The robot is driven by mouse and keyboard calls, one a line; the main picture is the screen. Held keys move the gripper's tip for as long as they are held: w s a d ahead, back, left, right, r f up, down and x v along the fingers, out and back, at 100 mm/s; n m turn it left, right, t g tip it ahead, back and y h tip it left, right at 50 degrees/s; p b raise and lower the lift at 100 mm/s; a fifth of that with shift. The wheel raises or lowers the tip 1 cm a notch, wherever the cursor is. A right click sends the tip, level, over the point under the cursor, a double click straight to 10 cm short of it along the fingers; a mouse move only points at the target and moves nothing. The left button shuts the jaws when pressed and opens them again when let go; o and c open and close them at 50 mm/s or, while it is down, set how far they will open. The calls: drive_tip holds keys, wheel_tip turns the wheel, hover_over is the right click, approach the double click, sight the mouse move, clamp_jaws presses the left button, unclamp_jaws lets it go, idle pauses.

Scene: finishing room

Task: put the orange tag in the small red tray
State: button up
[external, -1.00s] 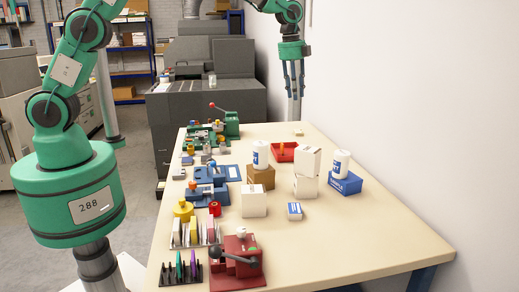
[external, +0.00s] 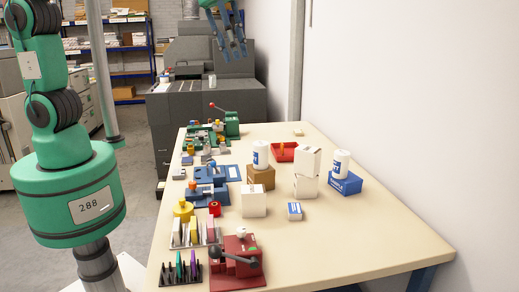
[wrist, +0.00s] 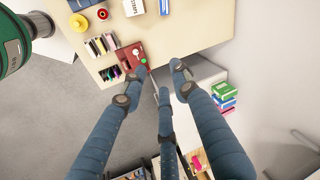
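The small red tray (external: 292,156) lies toward the far right of the table in the external view. A small orange piece (external: 281,148), which looks like the orange tag, stands in it at its left part; its lower part is hidden by the tray's wall. My gripper (external: 234,52) is high above the far end of the table, well away from the tray. Its fingers are spread with nothing between them, as the wrist view (wrist: 160,77) also shows. The tray is not in the wrist view.
A brown box (external: 260,177) with a white canister, white cartons (external: 307,160) and a blue box (external: 345,184) with another canister stand near the tray. Red (external: 236,268), blue and green devices line the table's left side. The front right of the table is clear.

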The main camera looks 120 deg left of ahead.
drive_tip(key=s+d+f+n+t, duration=0.1)
drive_tip(key=s+d+n, duration=0.1)
drive_tip(key=s+d, duration=0.9)
drive_tip(key=s+d+f+n+t+h, duration=0.1)
drive_tip(key=s+d, duration=1)
drive_tip(key=d, duration=0.6)
drive_tip(key=shift+s+d+f+n+t+h, duration=0.2)
drive_tip(key=shift+n+t+h, duration=0.1)
drive_tip(key=shift+n, duration=0.1)
wheel_tip(320, 180, down, 7)
drive_tip(key=b, duration=0.7)
